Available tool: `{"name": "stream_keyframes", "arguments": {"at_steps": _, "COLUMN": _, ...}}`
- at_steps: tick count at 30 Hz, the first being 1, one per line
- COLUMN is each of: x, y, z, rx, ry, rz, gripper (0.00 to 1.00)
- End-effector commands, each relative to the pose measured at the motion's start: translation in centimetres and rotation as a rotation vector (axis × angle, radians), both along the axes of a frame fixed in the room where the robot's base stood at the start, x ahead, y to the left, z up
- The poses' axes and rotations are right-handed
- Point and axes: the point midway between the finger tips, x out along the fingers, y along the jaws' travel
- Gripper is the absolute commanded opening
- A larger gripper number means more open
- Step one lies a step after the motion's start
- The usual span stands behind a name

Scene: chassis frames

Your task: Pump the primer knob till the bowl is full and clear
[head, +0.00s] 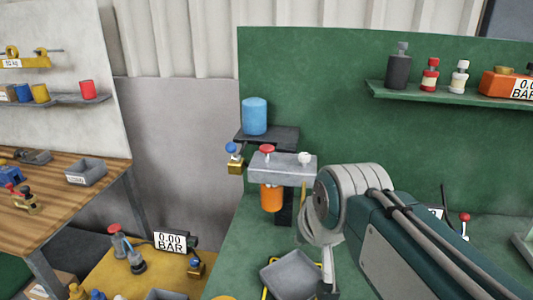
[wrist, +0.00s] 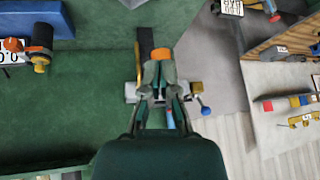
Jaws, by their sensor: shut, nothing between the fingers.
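A grey block (head: 281,168) is on the green panel, with a red knob (head: 267,150) on top and a white knob (head: 305,158) at its right end. I cannot tell for sure which is the primer knob. An orange bowl (head: 271,197) hangs under the block; its contents are not readable. A brass valve (head: 236,165) with a blue knob (head: 231,148) sits at the left. In the wrist view my gripper (wrist: 161,72) is shut and empty, seen over the block, whose middle it covers. Contact with a knob cannot be made out.
A blue container (head: 255,116) stands on a dark shelf above the block. A grey tray (head: 291,274) lies on the green bench below. A shelf with bottles (head: 430,96) is at the upper right.

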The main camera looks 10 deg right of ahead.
Motion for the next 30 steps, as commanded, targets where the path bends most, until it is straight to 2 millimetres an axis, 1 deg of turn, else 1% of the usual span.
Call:
{"name": "stream_keyframes", "arguments": {"at_steps": 1, "x": 1.6, "y": 0.0, "z": 1.1, "rx": 0.016, "ry": -0.008, "rz": -0.017, "gripper": 0.0}}
{"name": "stream_keyframes", "arguments": {"at_steps": 6, "x": 6.6, "y": 0.1, "z": 4.8, "rx": 0.08, "ry": -0.042, "rz": -0.075, "gripper": 0.0}}
{"name": "stream_keyframes", "arguments": {"at_steps": 15, "x": 15.6, "y": 0.1, "z": 9.7, "rx": 0.195, "ry": -0.096, "rz": -0.17, "gripper": 0.0}}
{"name": "stream_keyframes", "arguments": {"at_steps": 18, "x": 18.6, "y": 0.1, "z": 10.9, "rx": 0.236, "ry": -0.114, "rz": -0.198, "gripper": 0.0}}
{"name": "stream_keyframes", "arguments": {"at_steps": 24, "x": 24.4, "y": -0.1, "z": 12.8, "rx": 0.315, "ry": -0.148, "rz": -0.252, "gripper": 0.0}}
{"name": "stream_keyframes", "arguments": {"at_steps": 27, "x": 26.8, "y": -0.2, "z": 13.4, "rx": 0.35, "ry": -0.163, "rz": -0.276, "gripper": 0.0}}
{"name": "stream_keyframes", "arguments": {"at_steps": 30, "x": 28.6, "y": -0.3, "z": 13.8, "rx": 0.379, "ry": -0.174, "rz": -0.294, "gripper": 0.0}}
